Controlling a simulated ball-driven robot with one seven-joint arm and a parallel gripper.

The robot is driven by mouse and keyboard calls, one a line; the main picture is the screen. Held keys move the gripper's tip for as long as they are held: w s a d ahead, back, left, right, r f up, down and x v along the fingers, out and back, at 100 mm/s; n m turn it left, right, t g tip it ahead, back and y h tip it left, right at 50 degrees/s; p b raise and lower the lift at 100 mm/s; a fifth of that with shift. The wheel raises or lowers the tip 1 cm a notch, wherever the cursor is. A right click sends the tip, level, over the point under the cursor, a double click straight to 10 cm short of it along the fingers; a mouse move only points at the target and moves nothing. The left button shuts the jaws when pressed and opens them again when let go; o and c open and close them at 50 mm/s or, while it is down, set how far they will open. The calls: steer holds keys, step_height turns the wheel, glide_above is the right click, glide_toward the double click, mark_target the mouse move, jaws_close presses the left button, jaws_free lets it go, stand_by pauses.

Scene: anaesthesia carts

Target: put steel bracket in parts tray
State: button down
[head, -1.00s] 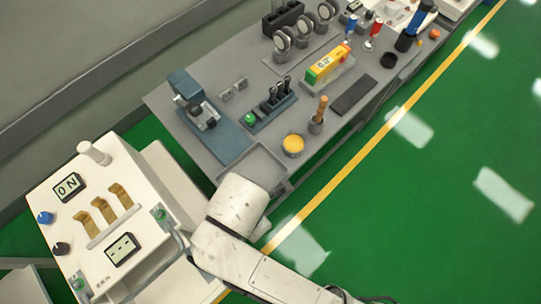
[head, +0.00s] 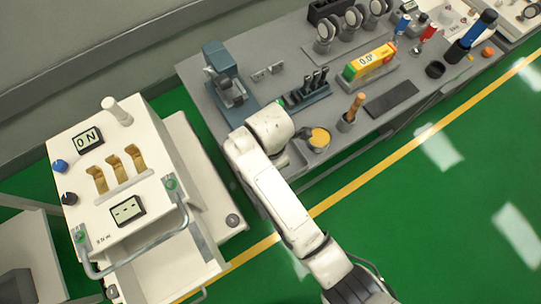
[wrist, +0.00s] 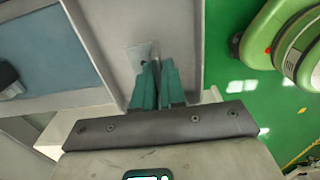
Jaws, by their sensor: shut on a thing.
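My gripper (wrist: 158,86), with teal fingers, is shut on a pale metal piece, the steel bracket (wrist: 139,54), at its fingertips in the wrist view. Part of the bracket is hidden by the fingers. It is over the grey, rimmed parts tray (wrist: 103,45); I cannot tell whether it touches the tray floor. In the head view my arm covers the gripper, the bracket and most of the tray at the near end of the bench.
A white cart (head: 120,180) with displays stands at left. Green floor (head: 430,230) lies open at right.

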steer(key=shift+f, duration=1.55)
steer(key=shift+f, duration=0.1)
steer(key=c, duration=1.2)
jaws_free()
step_height(320, 180, up, 12)
steer(key=shift+r+p, duration=0.15)
steer(key=shift+p, duration=0.25)
